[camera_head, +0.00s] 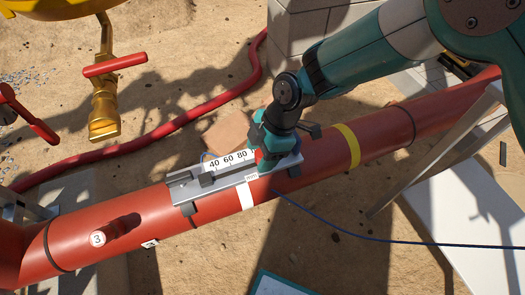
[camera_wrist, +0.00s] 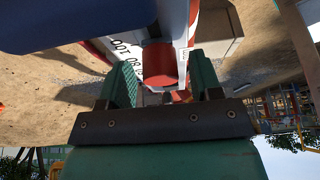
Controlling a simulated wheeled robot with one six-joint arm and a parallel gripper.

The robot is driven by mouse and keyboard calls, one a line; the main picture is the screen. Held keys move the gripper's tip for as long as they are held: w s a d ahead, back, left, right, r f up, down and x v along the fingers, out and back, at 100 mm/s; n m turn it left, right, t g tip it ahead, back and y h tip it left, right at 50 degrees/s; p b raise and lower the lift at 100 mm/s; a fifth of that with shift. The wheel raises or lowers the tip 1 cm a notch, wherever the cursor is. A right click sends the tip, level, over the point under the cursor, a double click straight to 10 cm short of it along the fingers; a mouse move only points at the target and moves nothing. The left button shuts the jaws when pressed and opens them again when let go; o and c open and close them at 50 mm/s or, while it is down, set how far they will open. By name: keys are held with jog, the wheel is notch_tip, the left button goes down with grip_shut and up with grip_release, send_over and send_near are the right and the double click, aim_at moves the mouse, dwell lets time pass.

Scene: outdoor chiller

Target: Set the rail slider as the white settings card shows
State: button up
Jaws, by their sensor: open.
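A metal rail (camera_head: 222,183) with a white scale reading 40, 60, 80 is mounted along the red pipe (camera_head: 330,157). My gripper (camera_head: 268,152) is over the rail's right part and hides the scale beyond 80. In the wrist view my gripper (camera_wrist: 160,62) is open, with a teal finger on each side of a red cylindrical knob (camera_wrist: 158,68), seemingly the slider's. Contact cannot be told.
A red hose (camera_head: 190,120) runs over the sandy ground behind the pipe. A brass valve with a red handle (camera_head: 104,100) stands upper left. A white panel (camera_head: 470,220) lies at right.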

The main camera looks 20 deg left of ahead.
jog(key=p+v, duration=0.2)
jog(key=v, duration=1.5)
jog(key=shift+r, duration=0.2)
